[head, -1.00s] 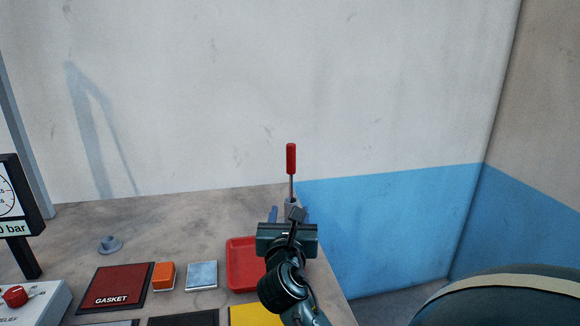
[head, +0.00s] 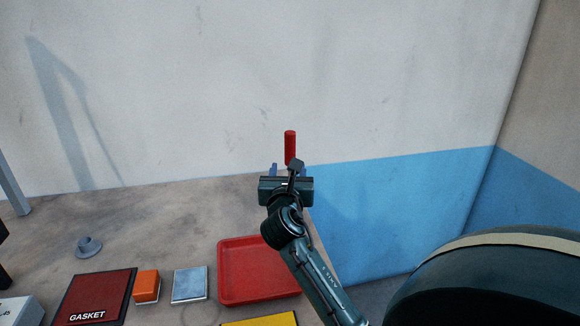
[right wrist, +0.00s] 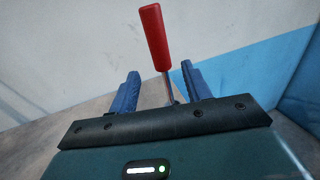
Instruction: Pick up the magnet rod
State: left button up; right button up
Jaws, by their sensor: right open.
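The magnet rod (head: 290,147) has a red handle and stands upright at the far right end of the table, in front of the wall. Its lower part is hidden behind my right gripper (head: 288,168) in the head view. In the right wrist view, the red handle and thin metal shaft of the rod (right wrist: 155,38) show between the two blue fingers of my right gripper (right wrist: 160,82). The fingers are open and apart, with visible gaps on both sides of the shaft. The rod's foot is hidden by the gripper body. My left gripper is not in view.
A red tray (head: 225,292) lies nearer on the table. Left of it are a silver block (head: 189,285), an orange block (head: 147,287), a dark red gasket mat (head: 98,293) and a grey knobbed piece (head: 88,247). The table's right edge runs close beside my right arm.

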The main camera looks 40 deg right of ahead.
aim_at(290, 159)
jog(key=shift+x, duration=3.5)
jog(key=shift+c, duration=0.5)
jog(key=c, duration=0.9)
grip_shut()
jog(key=shift+r, duration=0.1)
